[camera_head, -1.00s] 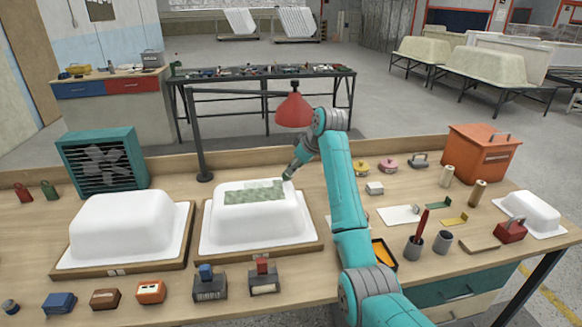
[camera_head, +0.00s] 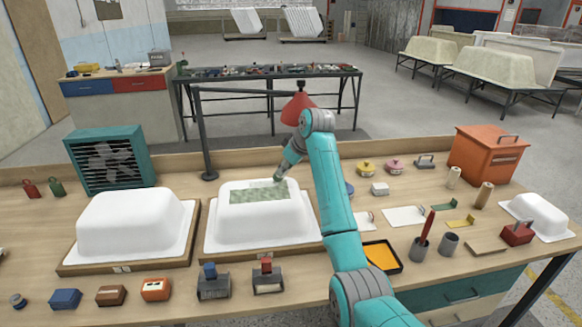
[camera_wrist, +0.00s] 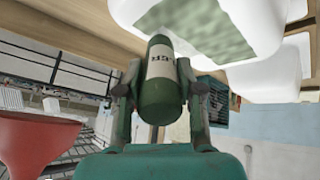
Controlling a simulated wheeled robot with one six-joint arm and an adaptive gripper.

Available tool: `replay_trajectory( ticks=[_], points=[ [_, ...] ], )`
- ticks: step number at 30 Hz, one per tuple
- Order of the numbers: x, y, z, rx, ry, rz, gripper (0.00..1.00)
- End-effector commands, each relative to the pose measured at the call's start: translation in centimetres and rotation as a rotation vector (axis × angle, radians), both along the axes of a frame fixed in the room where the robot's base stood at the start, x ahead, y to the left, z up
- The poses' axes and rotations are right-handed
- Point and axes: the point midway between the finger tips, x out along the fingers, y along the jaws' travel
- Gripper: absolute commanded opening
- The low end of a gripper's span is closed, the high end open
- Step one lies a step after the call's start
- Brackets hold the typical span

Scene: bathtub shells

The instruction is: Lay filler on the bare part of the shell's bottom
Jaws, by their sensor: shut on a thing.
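The white shell (camera_head: 262,228) stands bottom up on a wooden board in the middle of the bench. A mottled green patch (camera_head: 258,195) marks its top face, with a paler strip along its far edge. My gripper (camera_head: 286,166) is over the far right part of that face. In the wrist view my gripper (camera_wrist: 160,90) is shut on a dark green bottle (camera_wrist: 161,100) with a pale label. The bottle's end is close to the shell (camera_wrist: 275,30) and its patch (camera_wrist: 195,28); I cannot tell whether it touches.
A second white shell (camera_head: 135,222) stands to the left on its own board. A red lamp (camera_head: 297,106) hangs just behind my arm. A teal fan heater (camera_head: 106,160) stands at the back left. An orange tray (camera_head: 381,256) and small tools lie to the right.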

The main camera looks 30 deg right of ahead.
Motion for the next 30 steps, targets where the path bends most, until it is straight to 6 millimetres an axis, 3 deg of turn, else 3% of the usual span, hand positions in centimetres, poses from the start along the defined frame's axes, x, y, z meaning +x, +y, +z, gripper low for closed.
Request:
replay_trajectory(
  ticks=[30],
  points=[
    [1.7, 5.3, 0.1, 0.000, 0.001, 0.000, 0.02]
  ],
)
